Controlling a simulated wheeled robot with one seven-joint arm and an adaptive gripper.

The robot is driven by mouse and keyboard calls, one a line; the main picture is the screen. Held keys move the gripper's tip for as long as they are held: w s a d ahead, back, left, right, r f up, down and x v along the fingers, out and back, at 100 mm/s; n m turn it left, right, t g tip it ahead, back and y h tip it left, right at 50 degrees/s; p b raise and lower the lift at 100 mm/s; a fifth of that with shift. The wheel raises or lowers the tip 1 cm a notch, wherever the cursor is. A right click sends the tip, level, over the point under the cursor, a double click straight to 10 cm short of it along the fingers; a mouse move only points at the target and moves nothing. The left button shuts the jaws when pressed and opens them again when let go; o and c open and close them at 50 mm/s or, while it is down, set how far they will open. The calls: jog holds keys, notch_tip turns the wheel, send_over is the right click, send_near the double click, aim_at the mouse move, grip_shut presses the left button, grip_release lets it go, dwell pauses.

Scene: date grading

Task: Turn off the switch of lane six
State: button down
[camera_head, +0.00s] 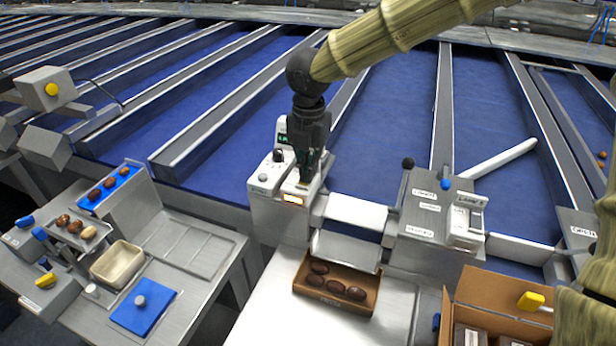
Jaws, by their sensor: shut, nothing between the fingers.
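My gripper (308,177) is shut and empty, pointing down. Its tips are over the top of a white control unit (280,213) and hide part of it. The unit has a small green display, knobs on its left side and an orange-lit element (293,199) just below and left of my fingertips. I cannot tell whether the tips touch the unit. The labels are too small to read surely, so I cannot tell which switch is lane six's.
A cardboard tray (300,289) with several dates stands below the unit. An open carton (480,290) is at lower right. Blue lanes (390,110) with metal dividers run behind.

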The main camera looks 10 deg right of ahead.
jog(key=shift+w, duration=0.2)
jog(key=shift+g, duration=0.3)
jog(key=w, duration=0.1)
jog(key=w+f, duration=0.1)
jog(key=w, duration=0.1)
jog(key=w+f, duration=0.1)
jog(key=shift+w+a+f, duration=0.2)
jog(key=shift+f, duration=0.05)
jog(key=shift+w, duration=0.15)
jog(key=shift+s+d+r, duration=0.1)
jog(key=shift+s+r, duration=0.25)
jog(key=shift+s, duration=0.5)
jog(key=shift+s+d+r, duration=0.1)
jog(key=shift+s+r, duration=0.25)
jog(key=shift+s, duration=0.45)
jog(key=shift+w+a+f, duration=0.1)
jog(key=shift+w+f, duration=0.3)
jog(key=shift+w, duration=0.2)
jog(key=shift+w+a+f, duration=0.1)
jog(key=shift+w+f, duration=0.25)
jog(key=shift+w, duration=0.2)
jog(key=shift+s+d+r, duration=0.1)
jog(key=shift+s+r, duration=0.15)
jog(key=shift+s, duration=0.4)
jog(key=shift+w+f, duration=0.4)
jog(key=shift+s, duration=0.25)
jog(key=shift+w+f, duration=0.15)
jog(key=shift+f, duration=0.05)
jog(key=shift+b, duration=0.3)
